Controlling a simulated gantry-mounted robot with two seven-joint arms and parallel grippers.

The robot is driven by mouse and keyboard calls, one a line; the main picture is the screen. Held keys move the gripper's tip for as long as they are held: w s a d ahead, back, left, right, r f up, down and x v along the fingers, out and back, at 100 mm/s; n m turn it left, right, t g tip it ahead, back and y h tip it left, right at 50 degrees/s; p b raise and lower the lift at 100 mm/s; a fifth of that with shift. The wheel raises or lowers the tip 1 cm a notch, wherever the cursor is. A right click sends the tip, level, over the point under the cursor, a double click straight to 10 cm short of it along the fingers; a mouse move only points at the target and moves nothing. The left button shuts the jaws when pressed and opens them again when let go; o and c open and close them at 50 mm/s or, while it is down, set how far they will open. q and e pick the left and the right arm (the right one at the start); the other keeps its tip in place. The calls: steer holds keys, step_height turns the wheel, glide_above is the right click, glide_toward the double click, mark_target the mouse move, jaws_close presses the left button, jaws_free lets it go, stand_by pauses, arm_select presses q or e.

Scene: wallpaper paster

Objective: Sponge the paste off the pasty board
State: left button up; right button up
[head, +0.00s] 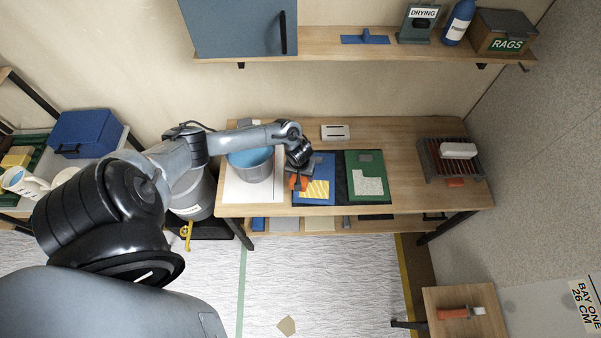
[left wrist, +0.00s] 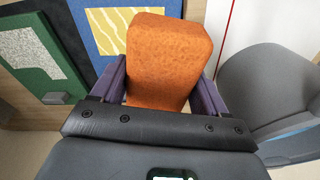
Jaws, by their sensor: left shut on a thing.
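My left gripper (head: 299,174) is shut on an orange sponge (head: 297,183). The sponge is also seen large between the two fingers in the left wrist view (left wrist: 168,60). It is at the left part of a blue board (head: 326,165); I cannot tell whether it touches. The blue board carries a patch with pale wavy streaks on yellow (head: 316,189), which also shows behind the sponge in the left wrist view (left wrist: 112,30). The sponge and gripper hide part of the board's left side. My right gripper is not in view.
A bucket of blue liquid (head: 250,166) stands left of the blue board. A green board (head: 366,158) with a speckled patch lies right of it. A rack (head: 430,160) holding a white block is at the table's right end. Bare tabletop lies between.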

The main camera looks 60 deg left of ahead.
arm_select(q)
steer(key=shift+f+b, duration=1.25)
steer(key=shift+f, duration=1.7)
